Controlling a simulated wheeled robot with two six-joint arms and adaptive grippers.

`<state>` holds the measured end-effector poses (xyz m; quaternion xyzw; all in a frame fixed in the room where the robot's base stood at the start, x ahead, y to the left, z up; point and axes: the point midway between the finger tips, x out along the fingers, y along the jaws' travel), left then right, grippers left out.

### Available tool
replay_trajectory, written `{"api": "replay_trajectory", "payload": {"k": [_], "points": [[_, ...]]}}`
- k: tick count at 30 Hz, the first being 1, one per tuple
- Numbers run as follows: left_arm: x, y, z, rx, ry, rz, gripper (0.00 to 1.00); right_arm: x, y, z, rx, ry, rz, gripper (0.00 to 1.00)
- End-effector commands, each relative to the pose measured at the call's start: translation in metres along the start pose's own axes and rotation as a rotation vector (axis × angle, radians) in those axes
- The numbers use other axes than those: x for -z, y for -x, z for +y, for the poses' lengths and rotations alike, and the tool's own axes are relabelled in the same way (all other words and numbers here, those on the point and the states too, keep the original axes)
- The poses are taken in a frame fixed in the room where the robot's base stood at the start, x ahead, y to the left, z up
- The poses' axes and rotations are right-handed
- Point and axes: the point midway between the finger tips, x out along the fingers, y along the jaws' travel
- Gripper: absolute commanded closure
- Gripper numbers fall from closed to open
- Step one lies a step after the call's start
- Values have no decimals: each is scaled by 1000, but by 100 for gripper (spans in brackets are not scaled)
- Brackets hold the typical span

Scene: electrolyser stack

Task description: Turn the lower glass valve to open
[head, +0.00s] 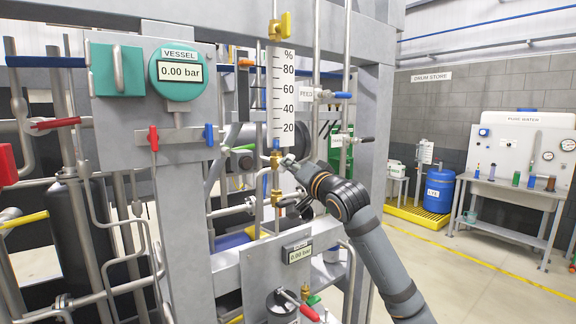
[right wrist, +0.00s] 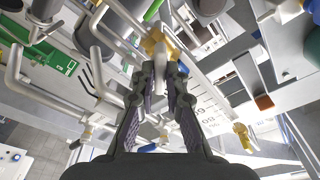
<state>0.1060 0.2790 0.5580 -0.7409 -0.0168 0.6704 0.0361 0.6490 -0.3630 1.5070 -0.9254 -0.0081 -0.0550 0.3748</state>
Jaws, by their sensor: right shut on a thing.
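The lower glass valve (head: 275,160) is a small brass and yellow valve just below the white percent scale, in the head view. Its yellow part also shows in the right wrist view (right wrist: 152,40), at the fingertips. My right gripper (head: 285,161) reaches in from the right and is shut on the valve's handle; it also shows in the right wrist view (right wrist: 161,52). The fingers hide most of the handle, so I cannot tell its exact angle. My left gripper is not in view.
The level scale (head: 280,95) stands above, with a yellow upper valve (head: 285,25) at its top. Vertical pipes and a blue-handled valve (head: 342,95) are close by on the right. Open floor lies to the right.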

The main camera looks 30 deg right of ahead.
Motion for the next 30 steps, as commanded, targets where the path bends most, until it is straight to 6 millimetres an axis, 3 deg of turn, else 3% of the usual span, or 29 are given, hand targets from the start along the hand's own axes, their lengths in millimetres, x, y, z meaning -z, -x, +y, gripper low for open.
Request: {"api": "replay_trajectory", "payload": {"k": [5, 12, 23, 30], "points": [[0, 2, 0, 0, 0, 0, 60, 0, 0, 1, 3, 42, -3, 100], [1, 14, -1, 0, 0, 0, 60, 0, 0, 2, 49, 353, -5, 100], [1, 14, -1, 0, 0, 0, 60, -1, 0, 2, 58, 396, -3, 100], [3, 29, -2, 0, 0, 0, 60, 1, -1, 2, 85, 589, -7, 100]]}}
